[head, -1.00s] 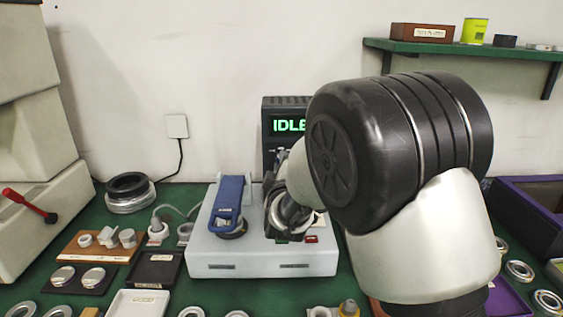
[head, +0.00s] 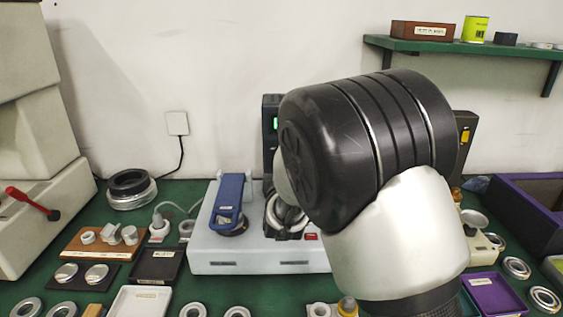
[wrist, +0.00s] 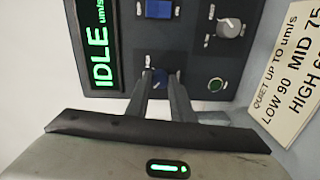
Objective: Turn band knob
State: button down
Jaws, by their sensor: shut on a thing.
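The dark instrument panel (wrist: 185,52) shows sideways in the wrist view, with a green "IDLE" screen (wrist: 98,45). A grey round knob (wrist: 230,27) with small markings sits on the panel apart from the fingers. The labels by both knobs are too small to read. In the head view my arm hides my gripper, both knobs and most of the panel; a strip of the panel (head: 269,160) shows.
A blue square part (wrist: 158,9) and a green-ringed button (wrist: 216,85) are on the panel. A label plate (wrist: 287,85) lists LOW, MID and HIGH. The pale base unit (head: 240,257) carries a blue lever (head: 229,195). Trays and metal rings crowd the green bench.

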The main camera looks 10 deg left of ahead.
jog(key=c, duration=1.5)
grip_release()
jog(key=shift+c, duration=0.2)
jog(key=p+v, duration=0.1)
jog(key=v, duration=1.6)
jog(key=shift+s, duration=0.25)
jog(key=shift+d, duration=0.1)
